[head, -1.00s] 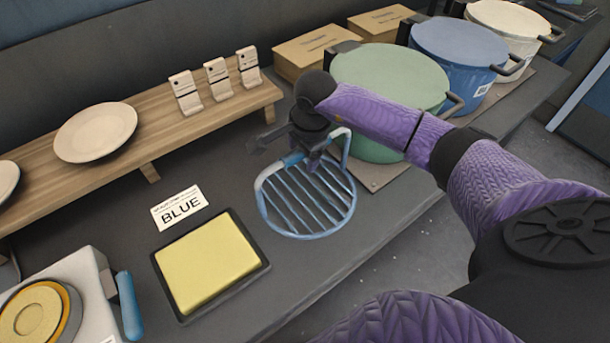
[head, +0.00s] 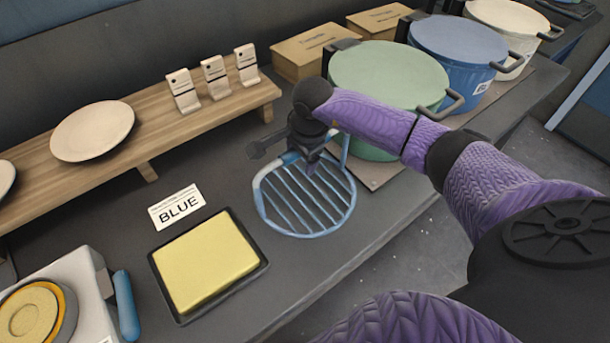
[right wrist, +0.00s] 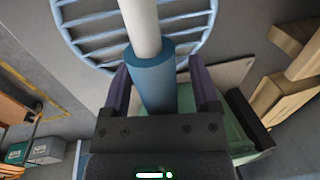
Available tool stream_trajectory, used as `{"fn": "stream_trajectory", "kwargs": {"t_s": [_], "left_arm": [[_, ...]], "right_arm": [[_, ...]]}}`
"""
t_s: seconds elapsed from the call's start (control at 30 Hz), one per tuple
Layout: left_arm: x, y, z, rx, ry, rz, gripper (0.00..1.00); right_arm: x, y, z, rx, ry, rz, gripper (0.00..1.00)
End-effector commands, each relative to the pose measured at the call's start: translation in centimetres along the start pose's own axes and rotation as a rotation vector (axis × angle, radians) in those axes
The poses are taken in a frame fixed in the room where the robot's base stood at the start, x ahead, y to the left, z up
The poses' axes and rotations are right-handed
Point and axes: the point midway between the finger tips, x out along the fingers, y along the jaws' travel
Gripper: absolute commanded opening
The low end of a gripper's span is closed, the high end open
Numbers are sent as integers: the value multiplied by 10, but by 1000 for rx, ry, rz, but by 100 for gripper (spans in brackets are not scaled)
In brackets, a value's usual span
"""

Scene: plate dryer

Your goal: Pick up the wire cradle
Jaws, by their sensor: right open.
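The wire cradle (head: 305,200) is a round light-blue wire rack with a raised handle, lying on the dark counter in front of the green pot. My right gripper (head: 309,165) is at the handle on the cradle's far side. In the right wrist view, the open fingers of the gripper (right wrist: 158,82) stand on either side of the handle's blue sleeve (right wrist: 152,68). A pale bar runs on from the sleeve between the fingers. In the head view the fingertips are partly hidden by the wrist. My left gripper is not in view.
A green pot (head: 390,78) stands close behind the cradle, under my right forearm. A yellow sponge pad in a black tray (head: 262,262) lies at the left, with a BLUE card (head: 177,207) near it. A wooden shelf (head: 190,118) runs along the back left.

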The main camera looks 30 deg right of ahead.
Motion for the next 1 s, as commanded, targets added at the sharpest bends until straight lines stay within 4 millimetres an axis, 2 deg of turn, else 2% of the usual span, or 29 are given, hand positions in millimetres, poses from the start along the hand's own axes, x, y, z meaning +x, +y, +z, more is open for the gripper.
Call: {"fn": "stream_trajectory", "kwargs": {"t_s": [0.07,0.4,0.43,0.77,0.87,1.0], "left_arm": [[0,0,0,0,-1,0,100],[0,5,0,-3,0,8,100],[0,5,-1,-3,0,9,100],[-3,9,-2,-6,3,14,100],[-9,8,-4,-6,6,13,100],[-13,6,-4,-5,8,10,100]], "right_arm": [[0,0,0,0,0,0,75],[0,0,0,0,0,1,3],[0,0,0,0,0,1,0],[-3,0,0,0,-1,0,0],[-14,-3,0,0,0,-3,0],[-45,-10,-1,-1,1,-5,0]]}}
